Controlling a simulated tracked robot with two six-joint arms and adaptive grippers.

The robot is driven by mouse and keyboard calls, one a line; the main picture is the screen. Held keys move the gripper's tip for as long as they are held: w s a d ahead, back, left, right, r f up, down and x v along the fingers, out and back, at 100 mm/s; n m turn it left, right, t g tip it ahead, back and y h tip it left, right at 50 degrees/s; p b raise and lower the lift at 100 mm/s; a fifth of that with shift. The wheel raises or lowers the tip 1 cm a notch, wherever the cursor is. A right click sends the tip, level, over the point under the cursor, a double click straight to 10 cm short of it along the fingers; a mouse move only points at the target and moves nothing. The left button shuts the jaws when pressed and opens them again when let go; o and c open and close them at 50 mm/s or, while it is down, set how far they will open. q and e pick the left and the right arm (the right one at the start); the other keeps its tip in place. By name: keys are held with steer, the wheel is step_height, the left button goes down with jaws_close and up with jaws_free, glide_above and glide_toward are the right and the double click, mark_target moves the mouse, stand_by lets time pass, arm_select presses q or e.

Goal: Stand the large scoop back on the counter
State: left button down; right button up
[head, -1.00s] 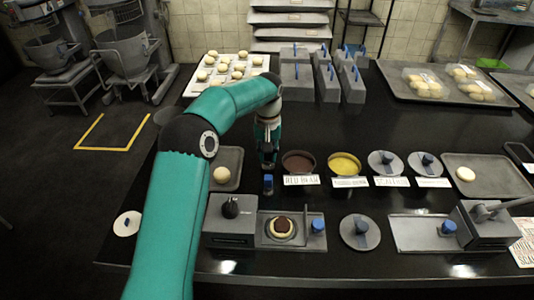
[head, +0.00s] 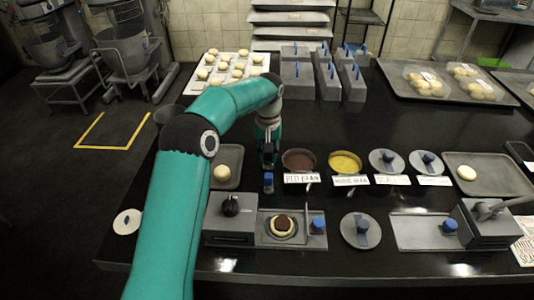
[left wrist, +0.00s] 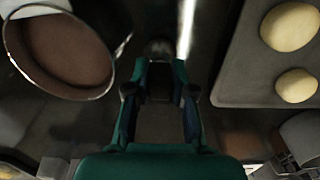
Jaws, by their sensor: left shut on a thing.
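My left gripper (head: 268,158) reaches down over the black counter, between the tray with one dough ball and the red bean bowl (head: 299,161). It is shut on the large scoop, which shows only as a dim grey shape between the fingers; its outline is too dark to make out. In the left wrist view the two fingers (left wrist: 160,115) flank this shape. A rounded grey end (left wrist: 158,48) shows beyond them. A small blue-topped piece (head: 268,183) stands just in front of the gripper. Whether the scoop touches the counter is unclear. My right gripper is not in view.
The small tray (head: 237,158) lies close to the left of the gripper. A yellow-filled bowl (head: 345,163) and lidded bowls stand to the right, with label cards in front. Clear counter lies behind the bowls.

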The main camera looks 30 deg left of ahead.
arm_select(q)
steer(key=shift+f, duration=0.15)
steer(key=c, duration=0.9)
jaws_free()
